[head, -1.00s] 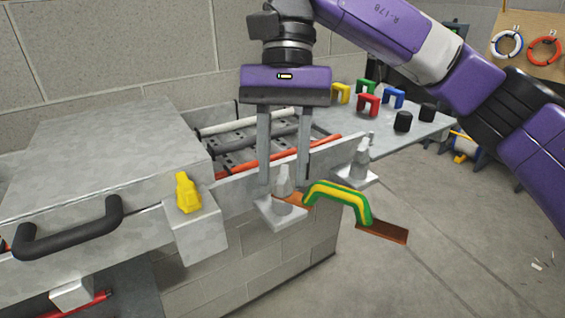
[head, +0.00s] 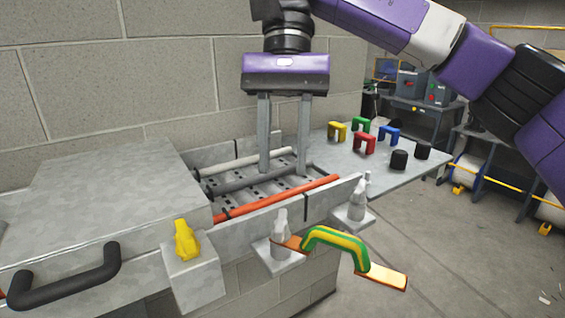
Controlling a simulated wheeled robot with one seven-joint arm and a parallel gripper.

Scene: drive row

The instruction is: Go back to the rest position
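My gripper (head: 284,172) is in the upper middle of the head view, fingers pointing down and apart, with nothing between them. It hangs above or in front of the open metal tray (head: 232,208) that holds grey, dark and orange bars; its exact height over the tray I cannot tell. A green and yellow striped handle (head: 337,243) on a copper-coloured strip (head: 383,274) is at the tray's front side, apart from the fingers. One end of the strip is by a grey post (head: 281,226).
A second grey post (head: 358,190) stands to the right. A yellow knob (head: 186,240) and black bar handle (head: 66,277) are at the left. Red (head: 365,143), yellow, green and blue handles and black knobs (head: 399,159) stand on the side shelf (head: 405,177). Open floor lies right.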

